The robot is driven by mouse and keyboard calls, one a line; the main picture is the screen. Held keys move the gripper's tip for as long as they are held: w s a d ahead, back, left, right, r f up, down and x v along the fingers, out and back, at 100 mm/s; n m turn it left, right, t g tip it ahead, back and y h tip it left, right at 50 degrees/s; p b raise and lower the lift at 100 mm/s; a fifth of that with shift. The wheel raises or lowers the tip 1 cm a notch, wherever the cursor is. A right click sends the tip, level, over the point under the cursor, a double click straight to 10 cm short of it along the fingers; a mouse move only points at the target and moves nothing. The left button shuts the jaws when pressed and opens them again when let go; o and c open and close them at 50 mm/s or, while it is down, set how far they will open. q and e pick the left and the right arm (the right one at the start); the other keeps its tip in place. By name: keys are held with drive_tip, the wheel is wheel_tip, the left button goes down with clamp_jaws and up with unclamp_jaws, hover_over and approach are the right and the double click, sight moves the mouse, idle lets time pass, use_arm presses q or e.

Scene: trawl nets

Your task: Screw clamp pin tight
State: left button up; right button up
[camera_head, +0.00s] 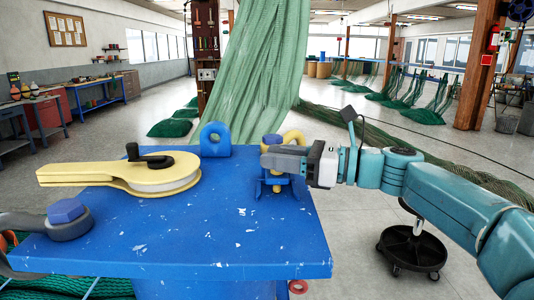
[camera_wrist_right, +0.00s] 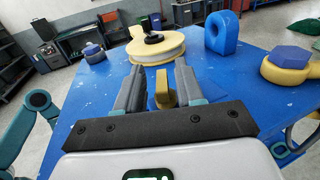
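My right gripper (camera_head: 270,158) is over the right part of the blue table, pointing left. In the right wrist view its two grey fingers (camera_wrist_right: 158,72) stand apart. A small yellow part (camera_wrist_right: 164,92), possibly the clamp pin, shows between them with gaps on both sides. In the head view a blue clamp-like bracket (camera_head: 270,184) sits under the gripper, partly hidden by it. A yellow ring fitting (camera_head: 294,137) with a blue hex head (camera_head: 272,139) is just behind the gripper. My left gripper is not in view.
The blue table (camera_head: 230,240) holds a cream reel-like tool (camera_head: 110,174) with a black handle, an upright blue lug (camera_head: 215,139), and a grey eye fitting (camera_head: 72,229) with a blue hex head. The table's front middle is clear. A black wheeled stool (camera_head: 412,247) stands right.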

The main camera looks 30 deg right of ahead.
drive_tip(key=shift+x, duration=1.3)
drive_tip(key=shift+d, duration=0.1)
clamp_jaws()
